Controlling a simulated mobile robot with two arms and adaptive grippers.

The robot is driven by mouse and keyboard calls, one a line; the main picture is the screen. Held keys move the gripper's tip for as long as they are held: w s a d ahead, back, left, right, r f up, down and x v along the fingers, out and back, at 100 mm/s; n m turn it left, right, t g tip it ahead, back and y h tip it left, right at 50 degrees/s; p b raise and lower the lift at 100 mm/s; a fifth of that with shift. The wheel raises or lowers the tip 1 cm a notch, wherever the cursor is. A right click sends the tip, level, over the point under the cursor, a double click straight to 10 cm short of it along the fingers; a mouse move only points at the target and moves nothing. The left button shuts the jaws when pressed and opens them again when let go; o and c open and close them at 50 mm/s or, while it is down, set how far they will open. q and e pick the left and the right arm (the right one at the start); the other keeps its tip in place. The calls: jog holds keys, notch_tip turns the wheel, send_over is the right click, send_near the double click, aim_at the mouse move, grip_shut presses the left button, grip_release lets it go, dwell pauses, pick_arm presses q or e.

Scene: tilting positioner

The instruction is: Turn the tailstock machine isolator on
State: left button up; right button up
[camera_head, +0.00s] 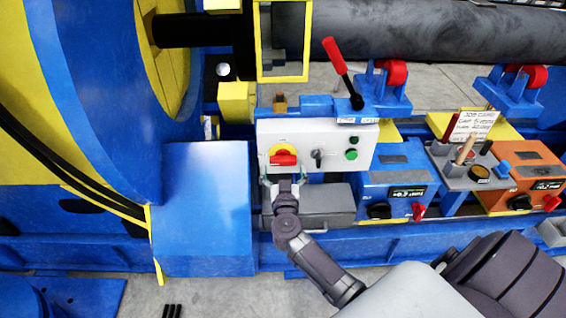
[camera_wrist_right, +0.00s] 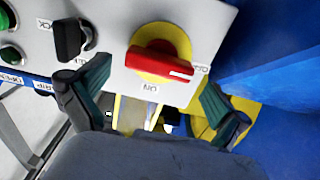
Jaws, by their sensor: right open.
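The isolator is a red rotary handle on a yellow disc (camera_head: 283,155), at the left of a light grey control panel (camera_head: 330,137). In the right wrist view the red handle (camera_wrist_right: 160,62) lies roughly crosswise. Its white mark points towards a small label at the right, which is hard to read. A label reading ON, upside down, sits below the disc there. My right gripper (camera_head: 286,182) is open and empty, just below the isolator in the head view. In the wrist view its fingers (camera_wrist_right: 155,92) are spread either side of the handle, apparently not touching it. My left gripper is not in view.
The panel also has a black selector (camera_head: 318,156) and a green button (camera_head: 351,154). A red-handled lever (camera_head: 338,62) rises above it. A blue box (camera_head: 205,210) stands left, a blue unit with a display (camera_head: 395,190) right. A grey box (camera_head: 325,205) sits below the panel.

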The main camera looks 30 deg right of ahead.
aim_at(283, 164)
jog(key=shift+x, duration=1.95)
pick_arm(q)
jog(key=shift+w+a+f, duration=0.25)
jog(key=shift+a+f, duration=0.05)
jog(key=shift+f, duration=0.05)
pick_arm(e)
jog(key=c, duration=1)
